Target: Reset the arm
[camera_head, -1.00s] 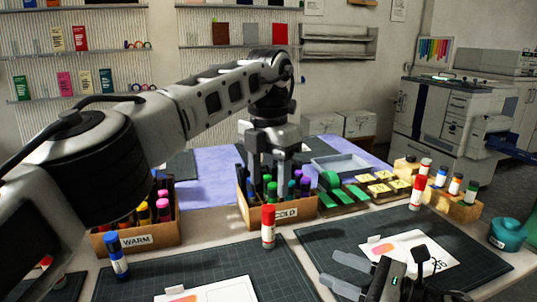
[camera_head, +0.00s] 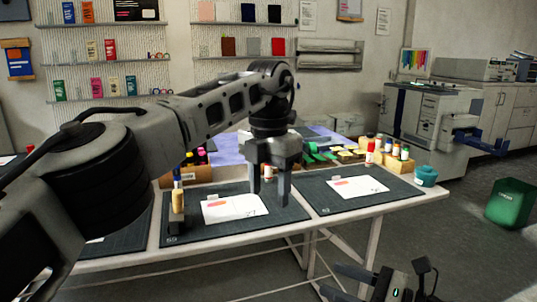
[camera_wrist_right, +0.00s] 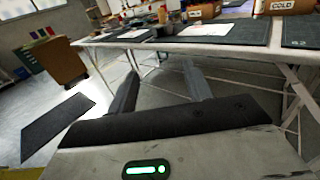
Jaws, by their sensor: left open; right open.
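My left arm (camera_head: 205,110) reaches in from the left in the head view. Its gripper (camera_head: 270,196) points down over the middle dark mat (camera_head: 235,232), open. A small red-and-white bottle (camera_head: 268,173) shows between its fingers; I cannot tell whether they touch it. My right gripper (camera_head: 330,279) is low at the bottom right of the head view, beyond the table's front edge. In the right wrist view its fingers (camera_wrist_right: 160,70) are apart with nothing between them, below the level of the tabletop.
The table's front edge (camera_head: 340,209) and legs (camera_head: 373,240) stand near my right gripper. A card (camera_head: 358,187) lies on the right mat, and a teal jar (camera_head: 426,176) stands at the table's right end. A green bin (camera_head: 511,203) is on the floor at right.

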